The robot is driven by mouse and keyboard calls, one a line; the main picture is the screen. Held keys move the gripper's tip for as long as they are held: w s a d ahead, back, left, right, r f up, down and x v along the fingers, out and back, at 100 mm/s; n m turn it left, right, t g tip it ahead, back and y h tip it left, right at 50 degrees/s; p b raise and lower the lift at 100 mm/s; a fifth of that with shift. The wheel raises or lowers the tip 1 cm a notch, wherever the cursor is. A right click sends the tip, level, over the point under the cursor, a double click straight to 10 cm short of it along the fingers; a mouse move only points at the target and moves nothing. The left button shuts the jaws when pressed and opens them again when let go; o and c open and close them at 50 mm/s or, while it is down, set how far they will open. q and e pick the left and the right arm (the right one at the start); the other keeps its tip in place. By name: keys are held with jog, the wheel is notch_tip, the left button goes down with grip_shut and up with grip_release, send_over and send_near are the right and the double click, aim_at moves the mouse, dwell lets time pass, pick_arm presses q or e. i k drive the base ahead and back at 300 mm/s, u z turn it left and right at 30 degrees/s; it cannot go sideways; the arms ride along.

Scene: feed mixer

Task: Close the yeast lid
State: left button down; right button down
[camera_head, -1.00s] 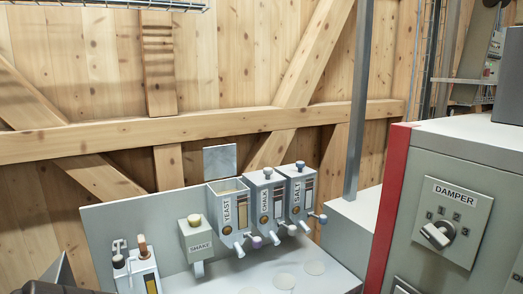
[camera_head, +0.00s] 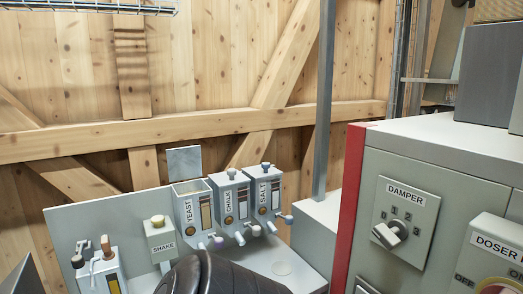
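The yeast dispenser (camera_head: 180,222) is a grey box labelled YEAST, left of the chalk and salt dispensers. Its lid (camera_head: 184,163) is a flat grey plate standing upright at the back of the box, so the lid is open and the top of the box is uncovered. A dark rounded part, seemingly a link of my arm, rises at the bottom centre, in front of and below the dispensers. Neither of my grippers shows in the view.
The chalk dispenser (camera_head: 229,206) and salt dispenser (camera_head: 264,192) have closed tops with knobs. A SHAKE box (camera_head: 161,240) stands left of the yeast. A grey cabinet (camera_head: 420,160) with a DAMPER knob (camera_head: 391,234) fills the right. A grey post (camera_head: 324,100) rises behind.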

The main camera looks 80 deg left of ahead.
aim_at(183, 163)
jog(key=u, duration=4.7)
